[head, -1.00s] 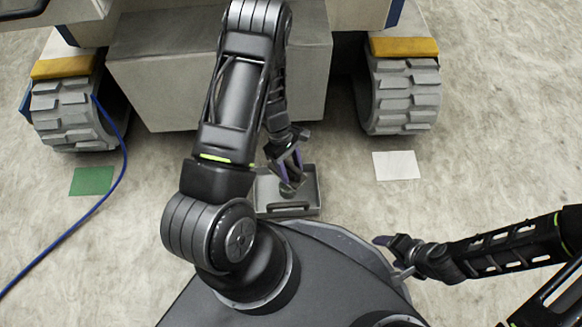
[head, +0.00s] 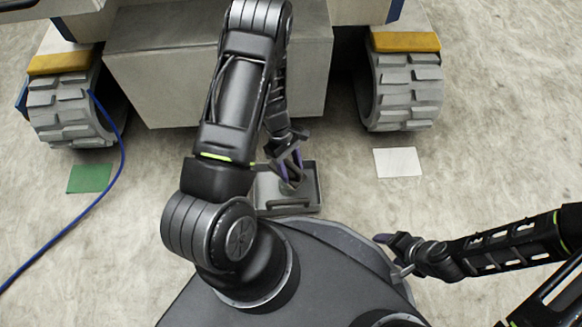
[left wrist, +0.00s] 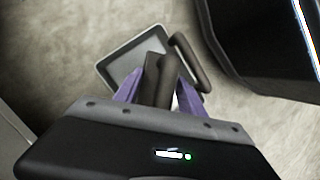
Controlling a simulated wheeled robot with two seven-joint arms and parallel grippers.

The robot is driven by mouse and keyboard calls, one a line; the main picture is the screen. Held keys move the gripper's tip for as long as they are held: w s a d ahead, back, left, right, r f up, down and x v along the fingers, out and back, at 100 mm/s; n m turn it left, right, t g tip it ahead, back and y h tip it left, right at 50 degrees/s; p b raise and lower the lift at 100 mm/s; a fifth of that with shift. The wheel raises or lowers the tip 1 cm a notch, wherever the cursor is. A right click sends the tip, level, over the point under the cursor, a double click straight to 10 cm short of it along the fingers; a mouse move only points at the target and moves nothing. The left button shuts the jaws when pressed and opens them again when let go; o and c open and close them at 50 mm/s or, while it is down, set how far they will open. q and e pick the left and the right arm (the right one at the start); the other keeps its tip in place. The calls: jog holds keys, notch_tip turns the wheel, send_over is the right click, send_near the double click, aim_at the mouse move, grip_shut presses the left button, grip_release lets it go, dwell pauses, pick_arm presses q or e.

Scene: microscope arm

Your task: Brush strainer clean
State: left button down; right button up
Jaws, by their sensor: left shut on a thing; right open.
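A grey, shallow rectangular strainer (head: 311,187) with a raised rim and dark bar handle lies on the floor in front of my base. It also shows in the left wrist view (left wrist: 125,62). My left gripper (head: 290,164) is over it, pointing down. In the left wrist view its purple fingers (left wrist: 158,80) are shut on a dark brown brush handle (left wrist: 155,92). The brush head is mostly hidden, so I cannot tell whether it touches the strainer. My right gripper (head: 388,256) is open and empty at the right of my base, clear of the strainer.
A large vehicle with treaded wheels (head: 402,92) and a grey box front (head: 160,80) stands behind the strainer. A green patch (head: 90,178) and blue cable (head: 75,220) lie at left. A white patch (head: 398,162) lies at right. The floor right of the strainer is free.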

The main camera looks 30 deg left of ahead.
pick_arm(q)
jog(key=shift+f+b, duration=0.3)
jog(key=shift+f, duration=0.05)
dwell(0.5)
jog(key=shift+a, duration=0.2)
jog(key=shift+w+a, duration=0.15)
jog(key=shift+a, duration=0.4)
jog(key=shift+d, duration=0.1)
jog(key=shift+s+d+f, duration=0.1)
jog(key=shift+s+d, duration=0.05)
jog(key=shift+d, duration=0.6)
jog(key=shift+s+d, duration=0.15)
jog(key=shift+d, duration=0.55)
jog(key=shift+a, duration=0.15)
jog(key=shift+w+a, duration=0.15)
jog(key=shift+a, duration=0.6)
jog(key=shift+w+a, duration=0.1)
jog(key=shift+a, duration=0.6)
